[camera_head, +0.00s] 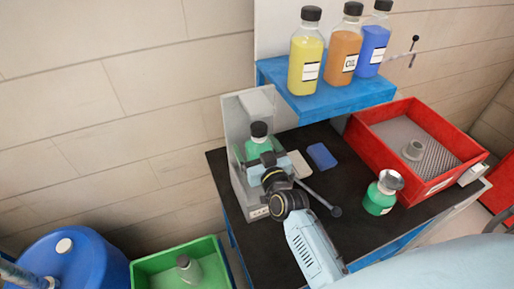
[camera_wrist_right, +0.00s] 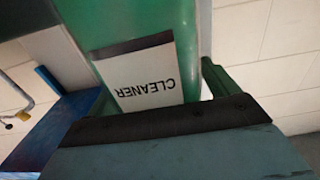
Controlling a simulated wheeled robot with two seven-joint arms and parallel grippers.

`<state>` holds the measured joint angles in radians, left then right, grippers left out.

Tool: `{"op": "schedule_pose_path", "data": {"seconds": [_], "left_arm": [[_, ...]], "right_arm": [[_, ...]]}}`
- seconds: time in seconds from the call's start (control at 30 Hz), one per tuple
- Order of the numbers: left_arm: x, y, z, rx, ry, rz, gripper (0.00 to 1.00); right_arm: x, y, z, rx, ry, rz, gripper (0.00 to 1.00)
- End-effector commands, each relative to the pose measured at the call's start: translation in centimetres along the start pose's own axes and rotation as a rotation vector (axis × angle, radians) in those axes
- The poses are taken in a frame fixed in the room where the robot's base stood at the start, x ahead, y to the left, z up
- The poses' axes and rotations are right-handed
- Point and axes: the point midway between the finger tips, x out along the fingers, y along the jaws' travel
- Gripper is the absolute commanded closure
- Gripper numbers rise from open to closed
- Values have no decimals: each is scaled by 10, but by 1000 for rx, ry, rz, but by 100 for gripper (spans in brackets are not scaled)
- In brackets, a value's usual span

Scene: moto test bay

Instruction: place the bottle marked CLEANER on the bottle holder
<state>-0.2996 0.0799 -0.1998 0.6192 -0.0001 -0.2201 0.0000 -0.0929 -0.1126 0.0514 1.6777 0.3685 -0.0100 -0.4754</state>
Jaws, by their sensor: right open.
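The green bottle marked CLEANER (camera_wrist_right: 150,82) fills the middle of the right wrist view, its label upside down. In the head view, a green bottle with a black cap (camera_head: 258,134) stands upright, seemingly in or against a grey, partly clear upright holder (camera_head: 236,121). My right gripper (camera_head: 268,162) is at this bottle's near side. In the wrist view its open jaws (camera_wrist_right: 160,98) lie on either side of the bottle. The gripper hides the bottle's lower part, so its contact with the holder's base cannot be told. My left gripper is not in view.
A blue shelf (camera_head: 330,99) carries yellow, orange and blue bottles. A red crate (camera_head: 361,147) and another green bottle (camera_head: 380,192) stand right on the black bench (camera_head: 345,205). A blue block (camera_head: 321,156) lies behind my arm. A green crate (camera_head: 160,262) and blue drum (camera_head: 85,262) are lower left.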

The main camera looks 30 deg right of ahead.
Motion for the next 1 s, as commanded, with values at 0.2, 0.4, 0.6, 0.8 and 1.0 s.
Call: {"op": "schedule_pose_path", "data": {"seconds": [0.2, 0.4, 0.6, 0.8, 1.0], "left_arm": [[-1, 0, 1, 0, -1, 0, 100], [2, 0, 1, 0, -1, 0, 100], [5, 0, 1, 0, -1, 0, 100], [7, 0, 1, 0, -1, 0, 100], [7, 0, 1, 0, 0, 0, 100]], "right_arm": [[-13, 0, -1, 0, -2, 0, 13], [-53, 0, 0, -1, -4, -1, 13], [-91, 0, -1, 1, -2, -1, 13], [-114, 0, -2, -1, -1, -1, 13], [-120, 0, -3, 0, 1, -1, 13]]}}
